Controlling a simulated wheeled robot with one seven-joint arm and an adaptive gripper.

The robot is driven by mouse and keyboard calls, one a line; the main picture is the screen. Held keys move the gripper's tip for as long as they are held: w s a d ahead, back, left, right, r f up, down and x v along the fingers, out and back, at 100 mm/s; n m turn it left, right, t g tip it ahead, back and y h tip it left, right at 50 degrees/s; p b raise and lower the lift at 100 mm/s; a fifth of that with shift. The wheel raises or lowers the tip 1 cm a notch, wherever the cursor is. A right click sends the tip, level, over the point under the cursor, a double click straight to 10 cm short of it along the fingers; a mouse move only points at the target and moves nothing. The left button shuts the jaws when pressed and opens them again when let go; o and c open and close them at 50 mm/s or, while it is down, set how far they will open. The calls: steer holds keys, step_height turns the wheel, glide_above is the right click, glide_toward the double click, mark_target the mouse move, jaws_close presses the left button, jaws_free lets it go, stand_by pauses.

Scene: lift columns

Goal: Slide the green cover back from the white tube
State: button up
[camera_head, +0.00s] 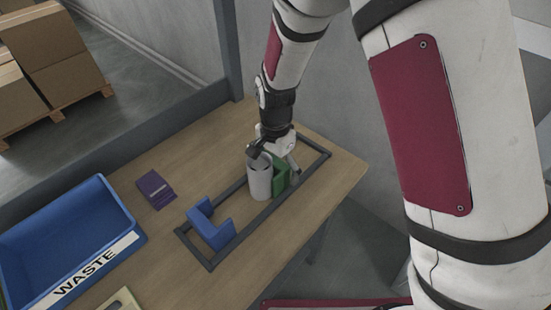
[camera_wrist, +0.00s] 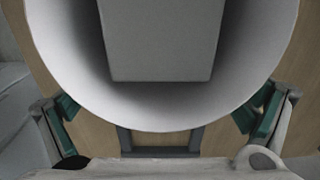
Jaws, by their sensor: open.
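The white tube (camera_head: 259,181) stands upright inside a dark rail frame on the table. The green cover (camera_head: 280,174) is close against its right side in the head view; whether they touch is unclear. A blue cover (camera_head: 210,226) sits apart at the frame's near-left end. My gripper (camera_head: 274,158) is open at the top of the tube and green cover. In the wrist view, the tube's round white rim (camera_wrist: 160,118) fills the middle, with a grey block inside it. My gripper's fingers (camera_wrist: 160,112), with teal pads, are spread on either side. I cannot make out the green cover there.
The dark rail frame (camera_head: 257,222) borders the tube and covers. A blue WASTE bin (camera_head: 126,236) stands at the left. A purple box (camera_head: 155,189) lies between bin and frame. A low wall runs behind the table. The table's right edge is close to the frame.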

steer(key=shift+f, duration=0.1)
steer(key=shift+c, duration=0.5)
steer(key=c, duration=1.3)
steer(key=shift+o, duration=0.2)
steer(key=shift+w+d+b, duration=0.5)
steer(key=shift+w+d, duration=1.75)
steer(key=shift+w, duration=0.25)
steer(key=o, duration=1.4)
steer(key=shift+c, duration=0.2)
step_height(320, 180, up, 12)
